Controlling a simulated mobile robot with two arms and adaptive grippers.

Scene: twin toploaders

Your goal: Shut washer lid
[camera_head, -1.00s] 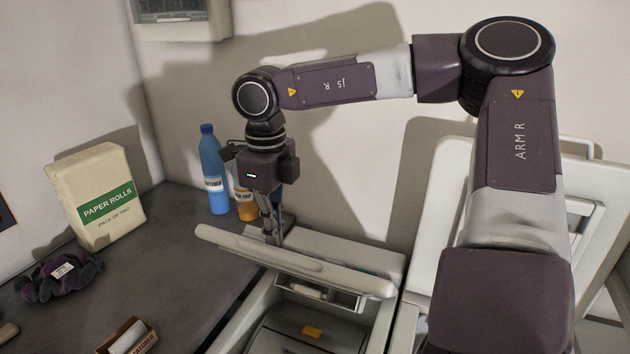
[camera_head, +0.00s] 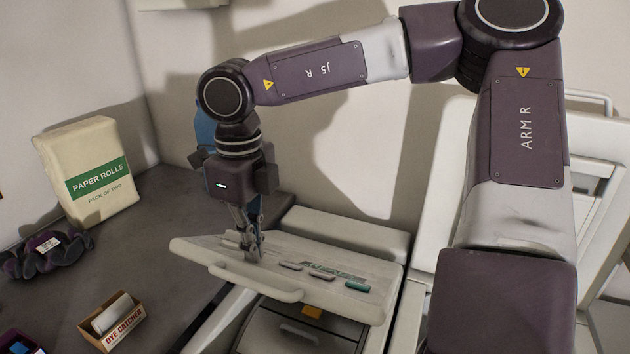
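The washer lid (camera_head: 345,262) is a pale panel with a handle along its front edge and several small labels or buttons on its upper face. My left gripper is not in view.
A second toploader (camera_head: 455,125) stands at the right with its lid raised, partly behind my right arm. A blue bottle (camera_head: 205,125) is mostly hidden behind my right gripper.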

